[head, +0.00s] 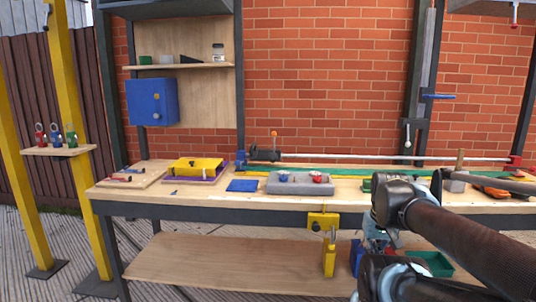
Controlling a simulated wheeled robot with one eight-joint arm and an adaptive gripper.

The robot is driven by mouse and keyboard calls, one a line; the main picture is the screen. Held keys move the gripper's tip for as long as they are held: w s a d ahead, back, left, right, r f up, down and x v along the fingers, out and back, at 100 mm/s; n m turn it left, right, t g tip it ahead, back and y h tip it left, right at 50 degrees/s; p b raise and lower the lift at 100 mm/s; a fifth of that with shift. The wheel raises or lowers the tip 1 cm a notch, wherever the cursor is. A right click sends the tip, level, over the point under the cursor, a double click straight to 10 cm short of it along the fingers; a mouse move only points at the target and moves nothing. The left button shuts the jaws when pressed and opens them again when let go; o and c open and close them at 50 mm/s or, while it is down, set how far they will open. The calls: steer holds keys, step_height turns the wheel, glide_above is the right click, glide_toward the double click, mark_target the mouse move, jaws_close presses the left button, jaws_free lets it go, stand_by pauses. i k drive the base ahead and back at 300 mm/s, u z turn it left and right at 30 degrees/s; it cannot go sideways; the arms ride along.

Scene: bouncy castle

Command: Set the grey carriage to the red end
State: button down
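A dark grey carriage (265,155) with an orange knob on top sits at the left end of a long pale rail (400,158) along the back of the workbench. A blue end piece (241,159) is just left of it. A red end piece (515,162) is at the far right of the rail. My gripper (374,245) is at the lower right, in front of the bench edge and well away from the carriage. My own arm links partly cover it, and its fingers cannot be made out clearly.
On the bench (215,200) lie a grey block (299,184) with blue and red knobs, a blue plate (243,185) and a yellow box (196,165). A hammer (458,174) and orange-handled tool (494,190) lie right. A yellow post (75,130) stands left.

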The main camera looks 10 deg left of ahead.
mark_target(256, 154)
steer(key=k, duration=1.3)
steer(key=u, duration=0.65)
steer(key=i, duration=1.3)
steer(key=z, duration=0.15)
